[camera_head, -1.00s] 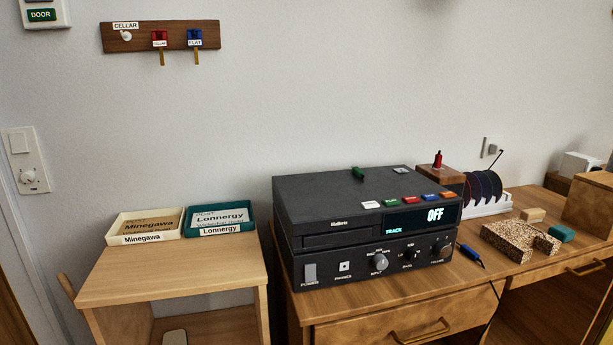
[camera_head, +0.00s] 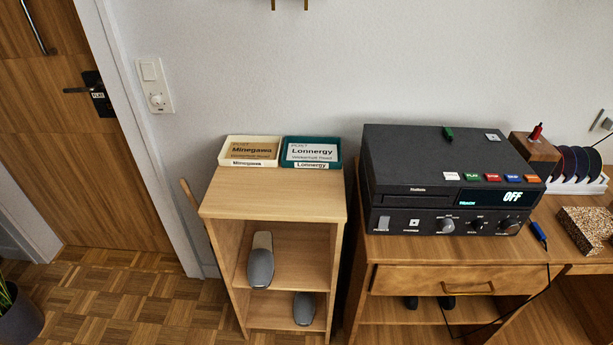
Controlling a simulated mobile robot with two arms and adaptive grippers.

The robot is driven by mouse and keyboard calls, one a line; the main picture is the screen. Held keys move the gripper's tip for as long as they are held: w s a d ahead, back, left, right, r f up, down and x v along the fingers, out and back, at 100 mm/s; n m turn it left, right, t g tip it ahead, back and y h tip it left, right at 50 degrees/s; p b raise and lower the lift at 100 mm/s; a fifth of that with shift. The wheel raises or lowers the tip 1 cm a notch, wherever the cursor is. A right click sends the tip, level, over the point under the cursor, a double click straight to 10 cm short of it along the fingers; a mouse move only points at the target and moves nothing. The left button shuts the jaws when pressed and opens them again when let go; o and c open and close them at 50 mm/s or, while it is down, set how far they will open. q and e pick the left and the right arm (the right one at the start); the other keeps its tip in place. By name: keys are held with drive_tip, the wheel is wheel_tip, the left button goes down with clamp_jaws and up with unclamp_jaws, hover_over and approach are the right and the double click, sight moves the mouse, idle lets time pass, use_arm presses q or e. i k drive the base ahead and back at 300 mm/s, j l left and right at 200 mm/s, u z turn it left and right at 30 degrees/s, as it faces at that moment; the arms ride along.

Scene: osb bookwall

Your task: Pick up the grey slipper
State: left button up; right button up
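A grey slipper (camera_head: 261,262) lies on the middle shelf of the narrow wooden shelf unit (camera_head: 273,196), its rounded toe towards me and its paler part at the back. A second grey slipper (camera_head: 304,309) lies on the lower shelf, further right and partly hidden under the shelf above. Neither of my grippers is in the head view.
A cream tray (camera_head: 224,155) and a teal tray (camera_head: 340,152) stand on top of the unit. A black stereo (camera_head: 445,158) sits on the desk to the right. Dark objects show under its drawer (camera_head: 460,282). Parquet floor (camera_head: 120,295) is open at left, before a wooden door (camera_head: 70,130).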

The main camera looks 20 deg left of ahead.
sight(261, 267)
drive_tip(key=j+z, duration=0.1)
drive_tip(key=j, duration=1.55)
